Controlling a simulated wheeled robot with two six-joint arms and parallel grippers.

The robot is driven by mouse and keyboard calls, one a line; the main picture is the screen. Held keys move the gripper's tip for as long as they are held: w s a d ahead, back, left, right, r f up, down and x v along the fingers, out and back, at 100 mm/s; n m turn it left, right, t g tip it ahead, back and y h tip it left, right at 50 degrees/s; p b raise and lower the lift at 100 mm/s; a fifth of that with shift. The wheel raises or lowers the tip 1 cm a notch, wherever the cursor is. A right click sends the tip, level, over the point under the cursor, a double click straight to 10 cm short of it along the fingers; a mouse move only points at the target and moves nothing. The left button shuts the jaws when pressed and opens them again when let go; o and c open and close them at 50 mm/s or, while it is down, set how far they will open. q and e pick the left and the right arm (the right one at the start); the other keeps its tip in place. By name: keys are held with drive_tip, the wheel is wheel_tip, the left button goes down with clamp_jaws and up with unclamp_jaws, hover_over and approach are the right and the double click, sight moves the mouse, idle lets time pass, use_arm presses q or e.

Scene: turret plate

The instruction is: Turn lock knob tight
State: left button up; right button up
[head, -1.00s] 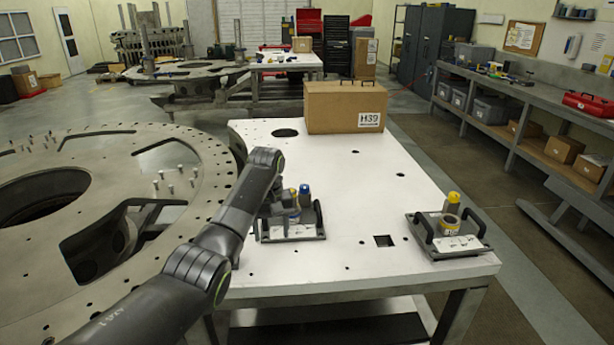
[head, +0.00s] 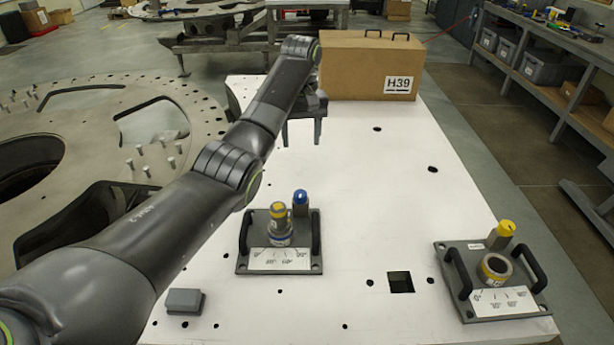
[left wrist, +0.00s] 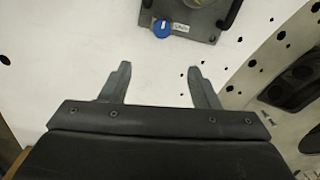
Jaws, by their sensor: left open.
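A dark plate (head: 262,265) on the white table carries a grey cylinder (head: 279,226) with a yellow top and blue ring, and a blue knob (head: 300,199) behind it. A second plate (head: 520,303) at right carries an empty yellow-rimmed ring (head: 495,268) and a yellow knob (head: 506,230). The frames do not tell which knob is the lock knob. My left gripper (head: 302,132) is open and empty, beyond the left plate and near the box. In the left wrist view its fingers (left wrist: 160,70) are spread, with the blue knob (left wrist: 162,28) apart from them. My right gripper is out of view.
A cardboard box (head: 345,68) marked H39 stands at the table's back. A small grey block (head: 185,301) lies at the front left. Both plates have upright handles. A large round metal plate (head: 190,92) stands left of the table. The table's middle right is clear.

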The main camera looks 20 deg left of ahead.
use_arm(q)
wheel_tip(320, 180, down, 3)
drive_tip(key=s+b, duration=0.2)
drive_tip(key=b, duration=0.1)
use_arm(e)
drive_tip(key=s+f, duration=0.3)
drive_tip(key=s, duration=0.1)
use_arm(q)
drive_tip(key=p, duration=0.3)
hover_over(301, 193)
wheel_tip(301, 193, down, 6)
drive_tip(key=shift+f, duration=0.15)
wheel_tip(301, 193, down, 6)
drive_tip(key=shift+s+f+p, duration=0.1)
drive_tip(key=shift+s+p, duration=0.05)
drive_tip(key=shift+p, duration=0.15)
drive_tip(key=shift+f, duration=0.75)
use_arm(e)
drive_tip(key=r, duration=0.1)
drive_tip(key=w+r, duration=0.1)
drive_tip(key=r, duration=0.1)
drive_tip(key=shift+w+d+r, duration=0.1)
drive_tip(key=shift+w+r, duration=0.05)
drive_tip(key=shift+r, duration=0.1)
use_arm(q)
drive_tip(key=c, duration=1)
